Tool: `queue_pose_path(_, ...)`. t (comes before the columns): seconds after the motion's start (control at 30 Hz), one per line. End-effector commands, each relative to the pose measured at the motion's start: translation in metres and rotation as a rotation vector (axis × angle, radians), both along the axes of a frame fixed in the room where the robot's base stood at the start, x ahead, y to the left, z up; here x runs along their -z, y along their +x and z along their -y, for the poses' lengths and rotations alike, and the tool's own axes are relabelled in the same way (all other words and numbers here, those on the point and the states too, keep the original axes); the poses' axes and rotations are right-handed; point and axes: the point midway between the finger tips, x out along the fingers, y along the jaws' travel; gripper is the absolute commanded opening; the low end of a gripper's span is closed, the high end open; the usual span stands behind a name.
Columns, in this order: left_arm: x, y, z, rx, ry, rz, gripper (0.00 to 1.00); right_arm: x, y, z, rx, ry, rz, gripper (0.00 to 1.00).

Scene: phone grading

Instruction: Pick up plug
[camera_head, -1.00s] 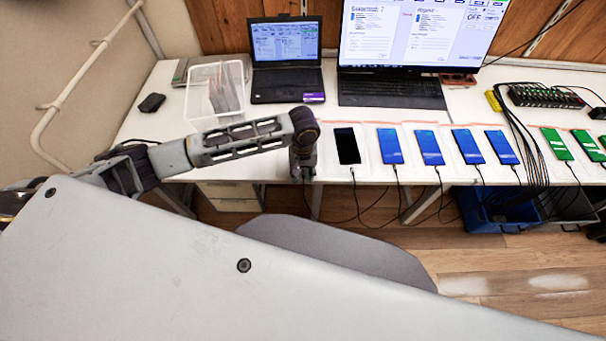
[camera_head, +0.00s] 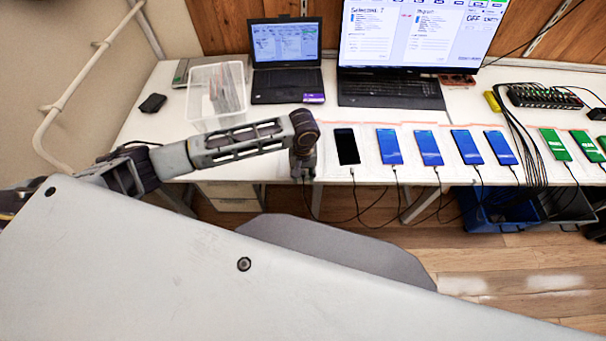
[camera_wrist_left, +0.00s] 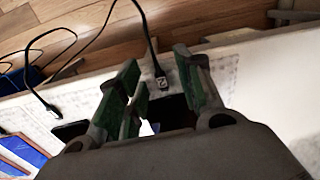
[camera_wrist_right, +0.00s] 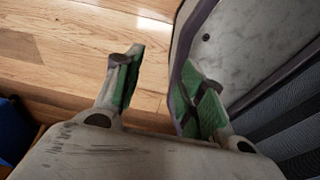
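A dark plug (camera_wrist_left: 160,82) on a black cable lies at the table edge in the left wrist view, between the fingers of my left gripper (camera_wrist_left: 160,88). The fingers stand apart, one on each side of the plug. A dark phone (camera_wrist_left: 175,112) shows just behind the plug, partly hidden by the gripper. In the head view my left gripper (camera_head: 303,175) points down at the front edge of the table, left of a black phone (camera_head: 347,146), and hides the plug. My right gripper (camera_wrist_right: 165,95) is open and empty above the floor beside my own body.
Several blue phones (camera_head: 428,147) and green phones (camera_head: 555,144) lie in a row to the right, with cables hanging off the front edge. A clear bin (camera_head: 215,95), a laptop (camera_head: 287,60) and a monitor (camera_head: 415,35) stand behind. Another plug (camera_wrist_left: 50,108) shows left in the left wrist view.

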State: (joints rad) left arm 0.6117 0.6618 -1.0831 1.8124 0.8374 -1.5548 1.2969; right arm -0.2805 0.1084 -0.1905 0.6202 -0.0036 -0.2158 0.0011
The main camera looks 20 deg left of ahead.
Motion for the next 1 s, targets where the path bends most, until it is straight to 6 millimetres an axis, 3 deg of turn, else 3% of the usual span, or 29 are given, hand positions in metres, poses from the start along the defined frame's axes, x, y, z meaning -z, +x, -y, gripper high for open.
queue_pose_path(0.37, 0.001, 0.000, 0.000, 0.000, 0.001, 0.000, 0.36, -0.004, -0.016, 0.018, -0.005, -0.019, -0.018, 0.40)
queue_pose_path(0.83, 0.002, 0.000, 0.000, 0.000, 0.001, 0.000, 0.36, -0.005, 0.002, 0.006, -0.001, -0.006, 0.001, 0.40)
queue_pose_path(1.0, 0.002, 0.000, 0.000, 0.000, 0.001, 0.000, 0.14, -0.005, 0.006, -0.001, 0.001, 0.001, 0.006, 0.40)
